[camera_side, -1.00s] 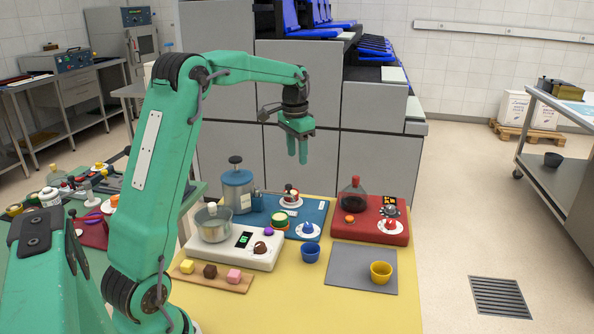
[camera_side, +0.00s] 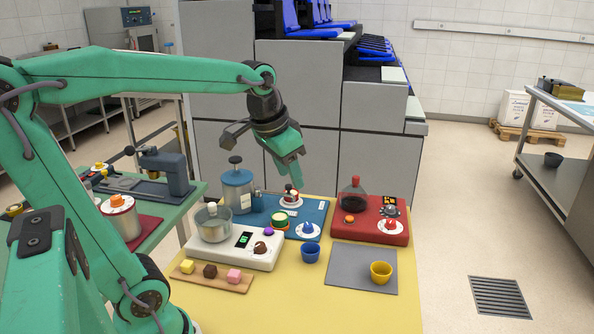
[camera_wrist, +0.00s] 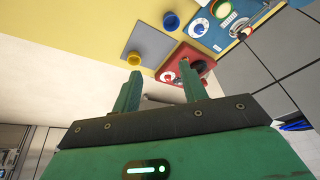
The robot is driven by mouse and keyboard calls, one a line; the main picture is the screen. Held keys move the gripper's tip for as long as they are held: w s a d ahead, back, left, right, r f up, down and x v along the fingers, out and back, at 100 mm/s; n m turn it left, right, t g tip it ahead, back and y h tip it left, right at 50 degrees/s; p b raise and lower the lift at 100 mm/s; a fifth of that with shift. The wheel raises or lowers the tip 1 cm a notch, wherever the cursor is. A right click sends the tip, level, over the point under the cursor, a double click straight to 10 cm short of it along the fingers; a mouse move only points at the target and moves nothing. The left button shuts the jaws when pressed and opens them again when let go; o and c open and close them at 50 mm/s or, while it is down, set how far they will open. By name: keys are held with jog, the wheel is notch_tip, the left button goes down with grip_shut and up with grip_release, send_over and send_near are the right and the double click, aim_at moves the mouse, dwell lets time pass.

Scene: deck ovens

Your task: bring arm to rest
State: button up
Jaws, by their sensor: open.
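My gripper (camera_side: 289,173) is green and hangs in the air above the back of the yellow work table (camera_side: 300,309), tilted down to the right. In the wrist view my gripper (camera_wrist: 160,85) shows its two fingers apart with nothing between them. In the side view the fingers overlap, so the gap does not show there. No task object is held or touched.
Grey ovens (camera_side: 300,100) rise behind.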

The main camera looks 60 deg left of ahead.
jog(key=s+d+f+t, duration=0.1)
jog(key=s+d+f, duration=0.3)
jog(key=s, duration=0.5)
jog(key=shift+s+d+t+h, duration=0.3)
jog(key=shift+d, duration=0.6)
jog(key=shift+f, duration=0.1)
